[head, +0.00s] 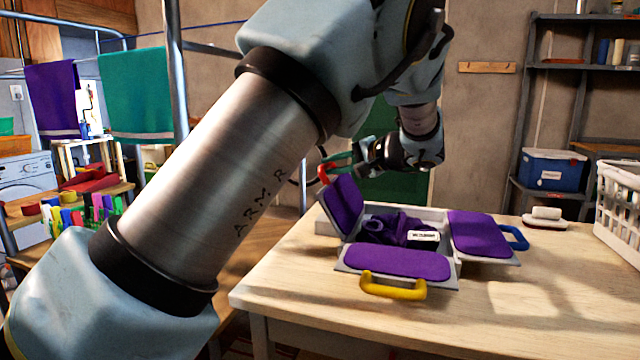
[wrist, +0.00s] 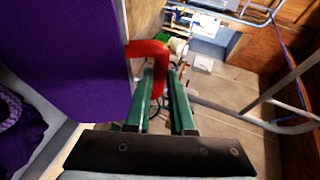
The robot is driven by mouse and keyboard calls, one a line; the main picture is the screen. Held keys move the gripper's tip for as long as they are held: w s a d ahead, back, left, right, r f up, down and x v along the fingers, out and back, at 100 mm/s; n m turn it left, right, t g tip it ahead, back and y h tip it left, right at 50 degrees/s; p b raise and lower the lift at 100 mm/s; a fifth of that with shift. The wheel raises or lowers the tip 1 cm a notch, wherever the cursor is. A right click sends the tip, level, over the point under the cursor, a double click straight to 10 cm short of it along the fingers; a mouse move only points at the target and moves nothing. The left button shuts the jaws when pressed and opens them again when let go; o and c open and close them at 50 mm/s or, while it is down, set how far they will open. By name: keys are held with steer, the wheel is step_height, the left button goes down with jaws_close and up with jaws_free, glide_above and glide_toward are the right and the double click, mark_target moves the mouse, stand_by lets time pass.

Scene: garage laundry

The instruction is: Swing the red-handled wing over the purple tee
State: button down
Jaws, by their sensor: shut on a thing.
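The folding board (head: 436,216) lies on the table, with purple pads on its wings. The red-handled wing (head: 344,196) stands raised and tilted on the board's left side; it also shows in the wrist view (wrist: 65,60). My gripper (wrist: 168,78) is shut on its red handle (wrist: 150,48), one green finger passing inside the loop. In the head view the gripper (head: 338,164) is at the wing's top edge. The crumpled purple tee (head: 385,228), with a white label, lies on the middle panel. The yellow-handled wing (head: 395,264) and blue-handled wing (head: 480,233) lie outward and flat.
A white basket (head: 619,212) and a brush (head: 545,217) stand at the table's right. The table front right is clear. A metal rack post (head: 174,70) with hanging towels is at left. My arm hides much of the left middle.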

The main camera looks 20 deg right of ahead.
steer(key=s+d+f+m+t+y+b, duration=0.2)
steer(key=s+d+t, duration=0.4)
steer(key=s+d, duration=0.3)
steer(key=shift+d+m+y+b, duration=0.25)
steer(key=shift+m+y+b, duration=0.15)
steer(key=shift+m+b, duration=0.3)
steer(key=c, duration=1)
jaws_free()
steer(key=shift+c, duration=0.2)
steer(key=s+d+b, duration=0.1)
steer(key=s+d, duration=0.2)
steer(key=s, duration=0.4)
steer(key=s+d+b, duration=0.1)
steer(key=s+d, duration=0.2)
steer(key=s, duration=0.3)
steer(key=shift+s+f+t, duration=0.15)
steer(key=shift+s+t, duration=0.15)
steer(key=shift+s, duration=0.1)
